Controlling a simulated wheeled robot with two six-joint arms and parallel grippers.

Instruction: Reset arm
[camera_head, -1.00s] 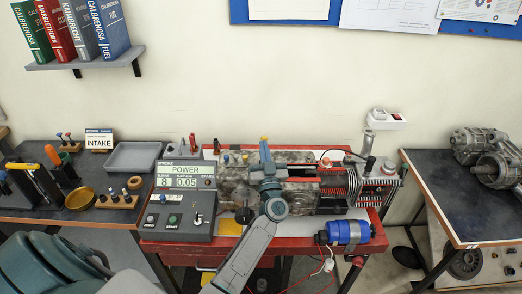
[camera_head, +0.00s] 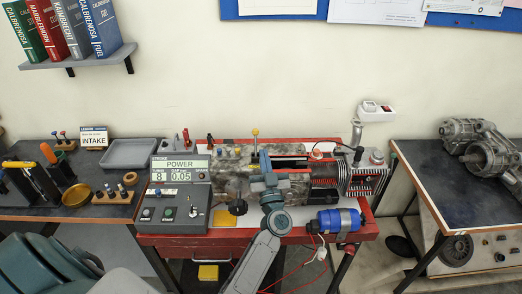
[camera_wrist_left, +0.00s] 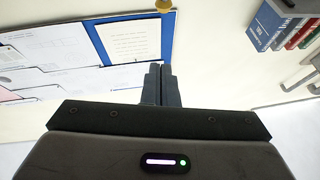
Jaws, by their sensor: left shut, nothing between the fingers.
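My left gripper (camera_head: 264,157) is over the grey engine block on the red bench, its arm rising from the bottom of the picture. In the left wrist view, its two dark fingers (camera_wrist_left: 161,84) are together with nothing between them. They point toward the wall with its blue board and papers. Whether the gripper touches the block (camera_head: 228,180) cannot be told. The arm hides part of the block. My right gripper is in neither view.
A control box (camera_head: 180,195) reading POWER stands left of the block. A blue cylinder (camera_head: 338,220) lies at the red bench's (camera_head: 220,240) front right. A grey tray (camera_head: 129,153) is on the left table. Cylinder fins (camera_head: 362,180) stand right of the arm.

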